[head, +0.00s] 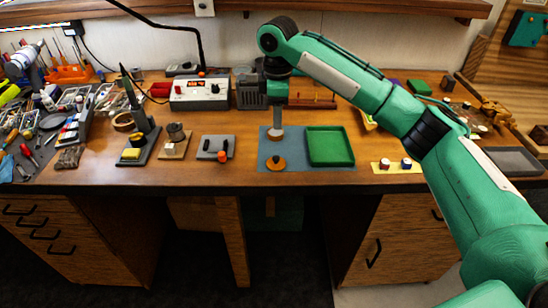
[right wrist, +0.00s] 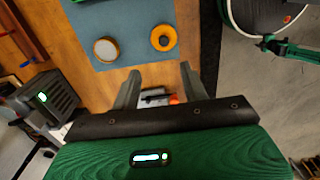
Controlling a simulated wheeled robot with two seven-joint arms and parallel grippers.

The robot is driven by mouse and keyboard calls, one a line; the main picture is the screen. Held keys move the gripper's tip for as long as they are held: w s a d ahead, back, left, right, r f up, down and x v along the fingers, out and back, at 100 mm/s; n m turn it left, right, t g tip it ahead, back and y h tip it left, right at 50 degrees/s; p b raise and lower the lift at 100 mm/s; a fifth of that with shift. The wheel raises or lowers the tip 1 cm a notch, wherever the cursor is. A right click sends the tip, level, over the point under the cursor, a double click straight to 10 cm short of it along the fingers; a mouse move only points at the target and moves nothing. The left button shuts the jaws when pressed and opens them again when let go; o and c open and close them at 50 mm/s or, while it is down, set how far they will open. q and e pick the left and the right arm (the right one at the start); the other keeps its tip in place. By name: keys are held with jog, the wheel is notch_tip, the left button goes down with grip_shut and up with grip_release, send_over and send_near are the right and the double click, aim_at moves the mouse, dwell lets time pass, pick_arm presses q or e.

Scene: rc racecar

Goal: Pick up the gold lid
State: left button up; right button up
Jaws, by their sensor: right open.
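Two small round pieces lie on a blue mat (head: 293,147). One is an orange-gold disc (head: 276,162) with a dark centre, near the mat's front; it also shows in the right wrist view (right wrist: 164,37). The other has a pale grey top and a gold rim (head: 276,134), farther back, left of the first in the right wrist view (right wrist: 106,49). I cannot tell for certain which is the gold lid. My right gripper (head: 277,116) points down above the mat's back part. Its fingers (right wrist: 160,70) are apart, with neither round piece between them. My left gripper is out of view.
A green tray (head: 330,146) stands right of the round pieces. Small grey and wooden stands (head: 215,147) are to the left. A power supply (head: 199,93) and a dark box (head: 250,91) stand behind. A yellow plate (head: 397,167) lies at right.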

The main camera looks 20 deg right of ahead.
send_over(276, 157)
jog(key=f, duration=0.8)
jog(key=shift+w+d+p, duration=0.2)
jog(key=shift+w+p, duration=0.1)
jog(key=shift+p, duration=0.05)
jog(key=f, duration=0.3)
jog(key=f+p, duration=0.1)
jog(key=f, duration=0.1)
jog(key=shift+s+a+f, duration=0.2)
jog(key=shift+s, duration=0.1)
jog(key=shift+c, duration=0.9)
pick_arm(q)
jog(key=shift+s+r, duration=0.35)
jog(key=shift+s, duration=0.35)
pick_arm(e)
grip_shut()
